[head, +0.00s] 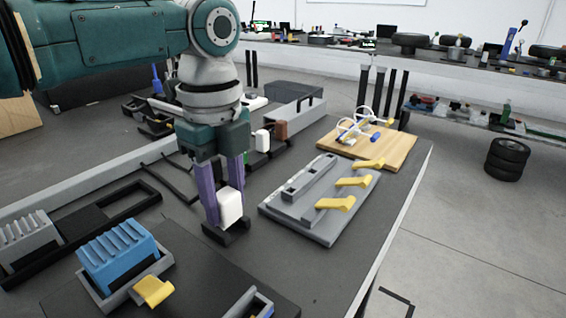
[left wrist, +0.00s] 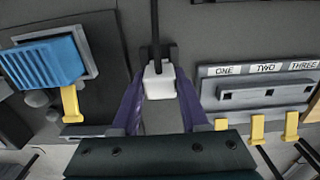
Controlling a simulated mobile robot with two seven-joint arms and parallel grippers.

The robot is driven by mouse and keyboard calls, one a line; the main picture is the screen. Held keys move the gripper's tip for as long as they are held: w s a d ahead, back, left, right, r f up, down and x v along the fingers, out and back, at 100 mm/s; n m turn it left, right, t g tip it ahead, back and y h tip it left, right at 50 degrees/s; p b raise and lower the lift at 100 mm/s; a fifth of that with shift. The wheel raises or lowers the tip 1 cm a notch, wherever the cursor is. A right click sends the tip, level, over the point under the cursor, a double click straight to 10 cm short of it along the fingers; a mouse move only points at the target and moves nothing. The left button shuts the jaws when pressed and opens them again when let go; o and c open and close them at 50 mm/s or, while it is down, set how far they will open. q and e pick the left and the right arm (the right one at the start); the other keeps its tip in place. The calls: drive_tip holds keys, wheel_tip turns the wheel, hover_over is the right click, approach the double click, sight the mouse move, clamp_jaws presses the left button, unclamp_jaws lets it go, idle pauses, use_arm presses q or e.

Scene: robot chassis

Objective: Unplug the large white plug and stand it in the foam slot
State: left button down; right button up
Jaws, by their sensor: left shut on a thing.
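My left gripper (head: 222,212) points down with its purple fingers closed around the large white plug (head: 230,206). The plug is upright, just above or in a small black block (head: 236,238) on the table; I cannot tell whether it touches the block. In the left wrist view the white plug (left wrist: 160,82) sits between the purple fingertips (left wrist: 158,92), with a black piece (left wrist: 172,52) right behind it and a black strip running away. I cannot tell for sure which black part is the foam slot. My right gripper is in neither view.
A grey panel (head: 275,208) with yellow levers stands close on the right. A blue finned block (head: 120,255) with a yellow tab is at front left. A smaller white plug (head: 262,140) and a brown block (head: 281,131) stand behind. A wooden board (head: 395,150) lies at back right.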

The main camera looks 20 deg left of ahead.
sight(224, 194)
use_arm(q)
drive_tip(key=shift+f, duration=0.35)
drive_tip(key=shift+c, duration=1.7)
unclamp_jaws()
drive_tip(key=shift+r, duration=0.15)
wheel_tip(224, 194, up, 10)
drive_tip(key=shift+f+p, duration=0.1)
drive_tip(key=shift+p, duration=1)
